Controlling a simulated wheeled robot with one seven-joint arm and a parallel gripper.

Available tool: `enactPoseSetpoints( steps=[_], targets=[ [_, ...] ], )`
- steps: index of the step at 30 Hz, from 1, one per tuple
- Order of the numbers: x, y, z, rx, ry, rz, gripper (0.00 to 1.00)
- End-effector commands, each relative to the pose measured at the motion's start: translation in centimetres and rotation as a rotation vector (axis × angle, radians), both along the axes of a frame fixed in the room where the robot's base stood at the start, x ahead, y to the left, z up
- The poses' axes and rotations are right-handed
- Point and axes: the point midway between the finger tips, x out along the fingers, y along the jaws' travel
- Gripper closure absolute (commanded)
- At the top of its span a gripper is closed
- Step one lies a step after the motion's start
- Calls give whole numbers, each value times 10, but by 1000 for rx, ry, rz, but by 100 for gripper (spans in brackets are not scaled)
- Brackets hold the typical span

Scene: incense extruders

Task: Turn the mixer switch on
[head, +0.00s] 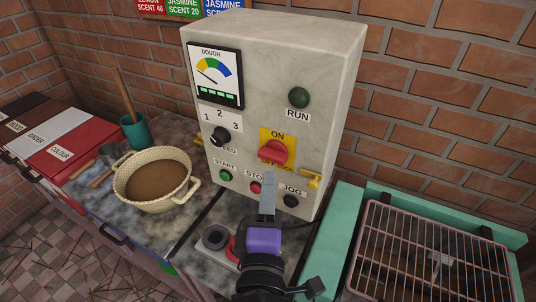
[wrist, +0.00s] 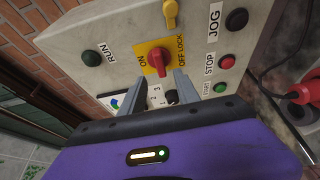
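The mixer switch is a red rotary knob (head: 274,152) on a yellow plate, on the front of a grey control box (head: 330,70). ON is printed above it and an OFF label below, partly hidden by the knob. The knob also shows in the wrist view (wrist: 158,60), ahead of my fingers; which label it points to I cannot tell. My gripper (head: 267,180) is purple with grey fingers, below and in front of the knob in the head view. In the wrist view its two fingers (wrist: 150,94) are apart with nothing between them. They appear not to touch the knob.
Around the switch are the green RUN lamp (head: 299,97), a black speed dial (head: 220,136), START (head: 226,175), STOP (head: 256,187) and JOG (head: 291,200) buttons, and yellow latches (head: 311,179). A bowl (head: 150,205) stands left; a wire rack (head: 430,250) stands right.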

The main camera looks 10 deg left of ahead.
Motion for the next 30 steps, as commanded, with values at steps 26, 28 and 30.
enactPoseSetpoints(
  steps=[26, 28, 30],
  targets=[
    [77, 3, 0, -3, 0, 2, 62],
    [77, 3, 0, -3, 0, 2, 62],
    [77, 3, 0, -3, 0, 2, 74]
  ],
)
